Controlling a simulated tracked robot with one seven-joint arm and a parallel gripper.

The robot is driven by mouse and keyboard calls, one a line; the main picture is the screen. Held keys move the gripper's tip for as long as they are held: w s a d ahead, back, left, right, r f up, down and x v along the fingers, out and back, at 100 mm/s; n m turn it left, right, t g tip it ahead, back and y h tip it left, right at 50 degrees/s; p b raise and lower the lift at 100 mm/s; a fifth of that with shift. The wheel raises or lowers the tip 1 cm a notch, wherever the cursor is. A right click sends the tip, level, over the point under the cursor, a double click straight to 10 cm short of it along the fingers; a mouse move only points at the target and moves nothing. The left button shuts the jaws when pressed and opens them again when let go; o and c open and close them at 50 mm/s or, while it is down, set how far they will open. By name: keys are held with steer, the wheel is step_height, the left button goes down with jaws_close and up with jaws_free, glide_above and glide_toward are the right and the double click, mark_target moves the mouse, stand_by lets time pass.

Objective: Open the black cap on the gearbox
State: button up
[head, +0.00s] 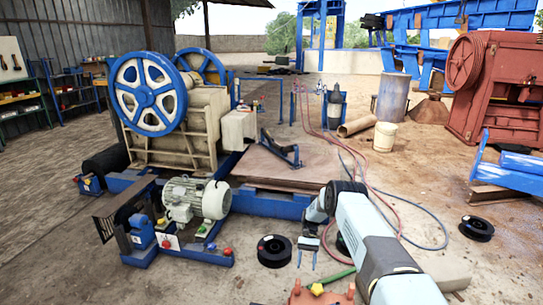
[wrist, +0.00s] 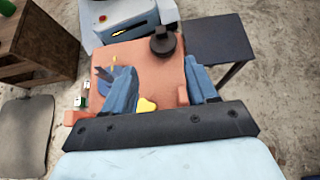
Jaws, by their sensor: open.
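The gearbox (wrist: 145,58) is an orange block in the wrist view. A round black cap (wrist: 163,42) with a raised middle sits on top, near its far edge. A yellow knob (wrist: 146,105) shows closer to my wrist. My gripper (wrist: 160,72) is open and empty, its two blue fingers spread left and right above the gearbox, with the cap beyond the fingertips. In the head view, my gripper (head: 308,262) hangs with fingers down above and behind the gearbox (head: 334,297), which is cut off by the bottom edge. I cannot make out the cap there.
A small blue part with a yellow piece (wrist: 103,76) stands on the gearbox's left side. A dark flat panel (wrist: 222,38) lies to the right of the cap. In the head view, a black spool (head: 273,251) lies left of my gripper, and hoses (head: 400,195) run across the floor.

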steer(key=w+d+r+n+t+h, duration=0.1)
steer(key=w+r+t, duration=0.1)
steer(key=r, duration=1.2)
steer(key=w+r+t, duration=0.2)
steer(key=r, duration=1.1)
steer(key=s+d+r+t, duration=0.15)
steer(key=s+r, duration=0.25)
steer(key=r, duration=0.7)
steer(key=s+r+t, duration=0.2)
steer(key=s+r, duration=0.2)
steer(key=r, duration=0.8)
steer(key=s+d+r+n+t+h, duration=0.15)
steer(key=s+r+t, duration=0.35)
steer(key=s+r, duration=1.05)
steer(key=s+d+t, duration=0.2)
steer(key=s+t, duration=0.2)
steer(key=s, duration=1.7)
steer(key=shift+s+d+f, duration=0.2)
steer(key=shift+f, duration=0.2)
